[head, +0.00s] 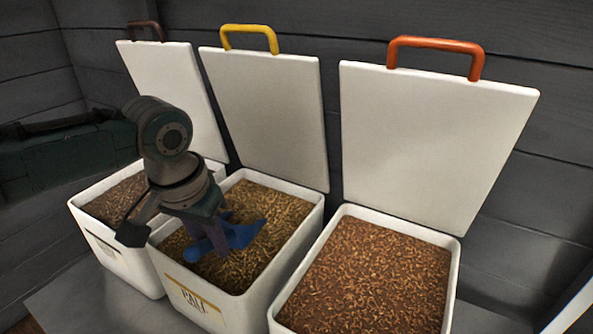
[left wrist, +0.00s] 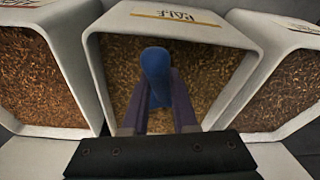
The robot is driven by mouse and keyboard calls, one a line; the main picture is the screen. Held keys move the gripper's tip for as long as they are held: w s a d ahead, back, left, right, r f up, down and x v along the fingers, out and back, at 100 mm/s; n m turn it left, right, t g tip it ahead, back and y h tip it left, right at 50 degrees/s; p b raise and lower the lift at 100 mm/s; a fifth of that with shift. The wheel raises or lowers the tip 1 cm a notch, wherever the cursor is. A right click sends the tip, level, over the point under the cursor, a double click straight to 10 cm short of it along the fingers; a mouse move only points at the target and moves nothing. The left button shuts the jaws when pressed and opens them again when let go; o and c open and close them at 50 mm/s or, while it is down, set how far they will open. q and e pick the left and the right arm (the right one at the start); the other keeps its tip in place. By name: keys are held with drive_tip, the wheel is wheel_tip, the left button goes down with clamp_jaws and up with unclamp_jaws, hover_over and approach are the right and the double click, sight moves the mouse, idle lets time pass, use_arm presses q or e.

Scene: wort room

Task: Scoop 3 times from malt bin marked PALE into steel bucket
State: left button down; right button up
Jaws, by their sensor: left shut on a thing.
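The malt bin marked PALE (head: 186,291) is the middle of three white bins, with its yellow-handled lid (head: 267,110) raised. It is filled with golden-brown malt (head: 288,205), and its label also shows in the left wrist view (left wrist: 178,15). My left gripper (head: 212,236) is shut on a blue scoop (head: 245,234) above or at the malt inside this bin. The scoop also shows between the fingers in the left wrist view (left wrist: 155,70). I cannot tell whether the scoop touches the malt or holds any. The steel bucket and my right gripper are not in view.
An open bin of reddish malt (head: 370,275) stands on the right, its orange-handled lid (head: 430,140) raised. A darker malt bin (head: 105,248) stands on the left, its brown-handled lid (head: 165,80) raised. The bins stand close together before a dark plank wall (head: 370,20).

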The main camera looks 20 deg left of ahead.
sight(194, 245)
use_arm(q)
drive_tip(key=shift+s+d+r+t+p, duration=0.15)
drive_tip(key=shift+s+r+t+p, duration=0.9)
drive_tip(key=shift+p, duration=1.7)
drive_tip(key=shift+s+d+r+t+p, duration=0.15)
drive_tip(key=shift+s+r+t+p, duration=0.3)
drive_tip(key=shift+s+r+p, duration=1.65)
drive_tip(key=shift+w+d+r+t+p, duration=0.15)
drive_tip(key=shift+t+p, duration=0.25)
drive_tip(key=shift+p, duration=1.15)
